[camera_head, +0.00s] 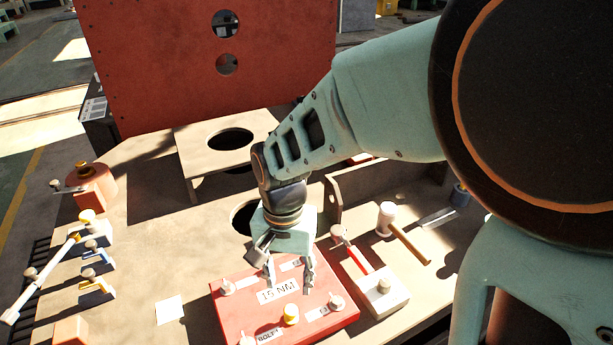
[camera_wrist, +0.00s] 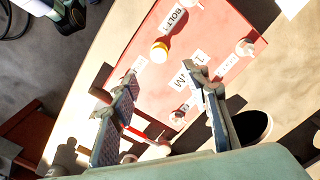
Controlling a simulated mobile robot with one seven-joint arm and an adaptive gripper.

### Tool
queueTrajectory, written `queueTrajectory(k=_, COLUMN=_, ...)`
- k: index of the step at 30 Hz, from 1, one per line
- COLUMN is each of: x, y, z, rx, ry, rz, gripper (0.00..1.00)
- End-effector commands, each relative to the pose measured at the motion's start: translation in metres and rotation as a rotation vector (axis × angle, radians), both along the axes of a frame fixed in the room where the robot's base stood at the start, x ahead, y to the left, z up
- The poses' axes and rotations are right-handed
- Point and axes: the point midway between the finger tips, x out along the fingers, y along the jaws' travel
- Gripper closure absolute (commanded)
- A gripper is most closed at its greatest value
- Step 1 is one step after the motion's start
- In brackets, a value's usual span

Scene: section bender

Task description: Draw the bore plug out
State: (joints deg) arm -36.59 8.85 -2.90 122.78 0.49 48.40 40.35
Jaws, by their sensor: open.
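My gripper (camera_head: 289,282) is open and points down over the red plate (camera_head: 235,312), which carries a "15 NM" label. It holds nothing. In the wrist view its two fingers (camera_wrist: 161,78) stand apart, with the red plate beyond them. A yellow-topped knob (camera_head: 291,314) stands on the plate, in front of my gripper; it also shows in the wrist view (camera_wrist: 159,52). Several pale knobs, such as one at the left (camera_head: 227,287) and one at the right (camera_head: 336,301), stand around it. I cannot tell which piece is the bore plug.
A pale block (camera_head: 383,296) with a red-handled tool and a mallet (camera_head: 405,237) lie right of the plate. A raised stand (camera_head: 200,158) with a round hole is behind. Small blue-based holders (camera_head: 92,249) and a red round part (camera_head: 92,187) stand at the left.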

Motion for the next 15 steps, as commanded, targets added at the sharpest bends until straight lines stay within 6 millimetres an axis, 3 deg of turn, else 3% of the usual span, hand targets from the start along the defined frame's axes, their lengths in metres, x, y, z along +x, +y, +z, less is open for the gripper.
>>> queueTrajectory(k=15, x=-0.001, y=-0.001, z=-0.086, rx=-0.001, ry=0.003, rz=-0.001, gripper=0.57)
